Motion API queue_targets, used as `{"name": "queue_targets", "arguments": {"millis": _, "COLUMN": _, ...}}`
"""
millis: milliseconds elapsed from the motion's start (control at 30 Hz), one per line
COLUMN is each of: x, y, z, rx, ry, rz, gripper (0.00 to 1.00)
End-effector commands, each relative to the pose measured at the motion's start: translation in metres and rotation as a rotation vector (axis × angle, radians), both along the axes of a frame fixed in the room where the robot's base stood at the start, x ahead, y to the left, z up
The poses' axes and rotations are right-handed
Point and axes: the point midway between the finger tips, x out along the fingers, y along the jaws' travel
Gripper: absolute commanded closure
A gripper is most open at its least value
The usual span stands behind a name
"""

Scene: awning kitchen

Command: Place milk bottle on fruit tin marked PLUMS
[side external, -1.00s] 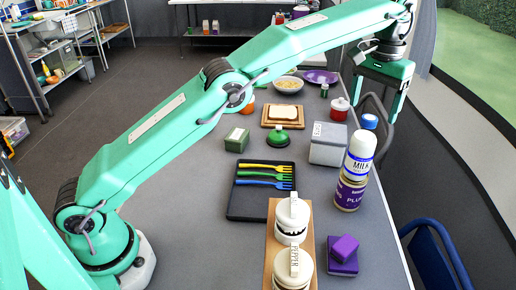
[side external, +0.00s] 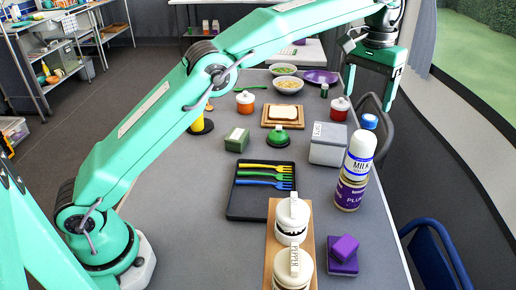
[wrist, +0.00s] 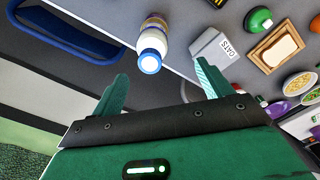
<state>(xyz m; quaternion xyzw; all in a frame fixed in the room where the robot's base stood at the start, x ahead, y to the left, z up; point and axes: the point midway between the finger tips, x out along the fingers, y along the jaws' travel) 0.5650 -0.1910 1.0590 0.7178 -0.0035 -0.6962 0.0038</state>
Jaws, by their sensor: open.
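The milk bottle (side external: 359,155) is white with a blue cap and a blue MILK label. It stands upright on top of the fruit tin (side external: 349,193), which has a purple label whose visible letters read PLU. In the wrist view the bottle (wrist: 152,42) shows from above, cap towards the camera, beyond the fingertips; the tin is mostly hidden behind it. My gripper (side external: 373,100) is open and empty, above and behind the bottle in the side view and apart from it. Its two fingers (wrist: 160,85) are spread wide in the wrist view.
A grey OATS box (side external: 328,144) stands just left of the bottle. Purple blocks (side external: 342,255), a black tray with forks (side external: 240,202) and a board with canisters (side external: 271,245) are nearer the camera. A blue chair (side external: 440,250) stands beyond the table's right edge.

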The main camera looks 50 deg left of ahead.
Motion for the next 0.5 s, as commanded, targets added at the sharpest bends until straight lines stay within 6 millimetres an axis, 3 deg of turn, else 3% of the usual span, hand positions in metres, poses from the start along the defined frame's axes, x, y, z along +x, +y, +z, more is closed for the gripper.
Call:
{"name": "queue_targets", "arguments": {"millis": 200, "x": -0.019, "y": 0.029, "z": 0.03, "rx": -0.014, "ry": -0.05, "rz": 0.002, "gripper": 0.22}}
{"name": "queue_targets", "arguments": {"millis": 500, "x": -0.061, "y": 0.07, "z": 0.058, "rx": -0.027, "ry": -0.123, "rz": 0.001, "gripper": 0.22}}
